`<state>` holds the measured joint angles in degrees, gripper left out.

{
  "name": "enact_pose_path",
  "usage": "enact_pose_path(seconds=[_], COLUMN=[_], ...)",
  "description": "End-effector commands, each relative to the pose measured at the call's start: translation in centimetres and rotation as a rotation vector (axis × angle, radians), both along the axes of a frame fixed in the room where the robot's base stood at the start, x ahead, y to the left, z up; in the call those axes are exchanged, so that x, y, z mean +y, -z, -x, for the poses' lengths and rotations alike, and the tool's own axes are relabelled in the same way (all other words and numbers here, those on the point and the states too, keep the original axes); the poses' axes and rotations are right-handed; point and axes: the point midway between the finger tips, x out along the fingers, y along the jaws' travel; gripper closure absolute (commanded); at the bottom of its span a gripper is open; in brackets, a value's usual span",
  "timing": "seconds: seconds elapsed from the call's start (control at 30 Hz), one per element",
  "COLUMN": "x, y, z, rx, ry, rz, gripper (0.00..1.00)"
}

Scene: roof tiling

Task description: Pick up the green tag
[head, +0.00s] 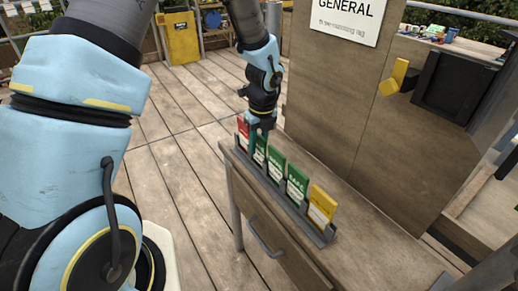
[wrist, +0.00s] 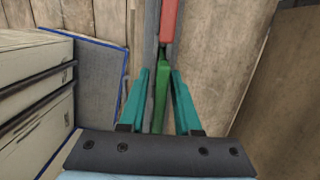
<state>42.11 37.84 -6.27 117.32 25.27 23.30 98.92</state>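A grey rack (head: 328,236) on the wooden bench holds a row of upright tags. In the head view a red tag (head: 243,128) is at the far end, then green tags, including a middle one (head: 277,164) and a nearer one (head: 297,186), and a yellow tag (head: 322,203) at the near end. My gripper (head: 259,140) points down at the green tag (head: 260,152) beside the red one. In the wrist view my gripper (wrist: 160,76) is open, with its teal fingers on either side of that green tag (wrist: 160,98) and visible gaps. The red tag (wrist: 169,20) stands just beyond.
The bench has a drawer with a grey handle (head: 264,243) below the rack. A wooden panel with a GENERAL sign (head: 347,18) rises behind the rack on the right. A black box (head: 455,83) and yellow block (head: 395,78) are mounted there. Plank floor on the left is open.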

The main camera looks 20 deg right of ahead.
Motion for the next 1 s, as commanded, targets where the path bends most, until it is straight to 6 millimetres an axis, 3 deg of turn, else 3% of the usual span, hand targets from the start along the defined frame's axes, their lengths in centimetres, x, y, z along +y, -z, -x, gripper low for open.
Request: enact_pose_path(seconds=[0.03,0.27,1.0], x=[0.00,0.00,-0.03], y=[-0.01,-0.02,-0.69], z=[0.00,0.00,-0.03], rx=[0.000,0.000,-0.001], ry=[0.000,0.000,0.000], rz=[0.000,0.000,0.001], gripper=[0.75,1.00,1.00])
